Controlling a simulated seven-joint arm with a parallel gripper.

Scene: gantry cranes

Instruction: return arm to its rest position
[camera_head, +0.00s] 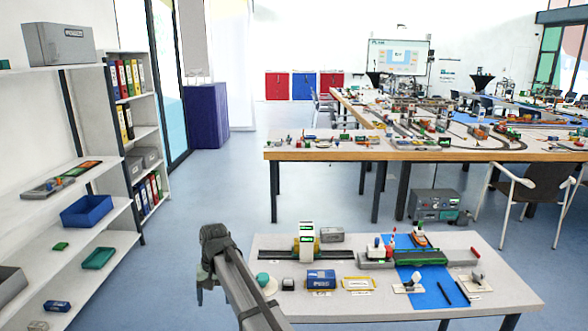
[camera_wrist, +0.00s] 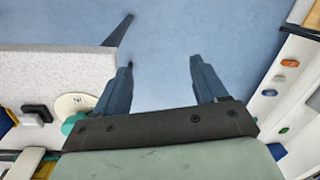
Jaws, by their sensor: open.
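My gripper (camera_head: 204,284) hangs at the left end of the near white table (camera_head: 375,304) in the head view, with my arm reaching up from the bottom edge. In the wrist view my gripper (camera_wrist: 160,66) has its two dark fingers spread wide, with only blue floor seen between them. It is open and empty. The table's corner (camera_wrist: 62,68) lies to the left of the fingers there. A round cream disc (camera_wrist: 76,104) and a teal piece (camera_wrist: 73,123) on the table show close beside the left finger; the gripper body partly hides the teal piece.
A white shelf unit (camera_head: 100,196) with a blue tray (camera_head: 87,211) stands on the left. The near table carries a blue box (camera_head: 320,279), a crane model (camera_head: 307,241) and a blue strip (camera_head: 424,285). Blue floor (camera_head: 205,190) is clear between shelf and tables.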

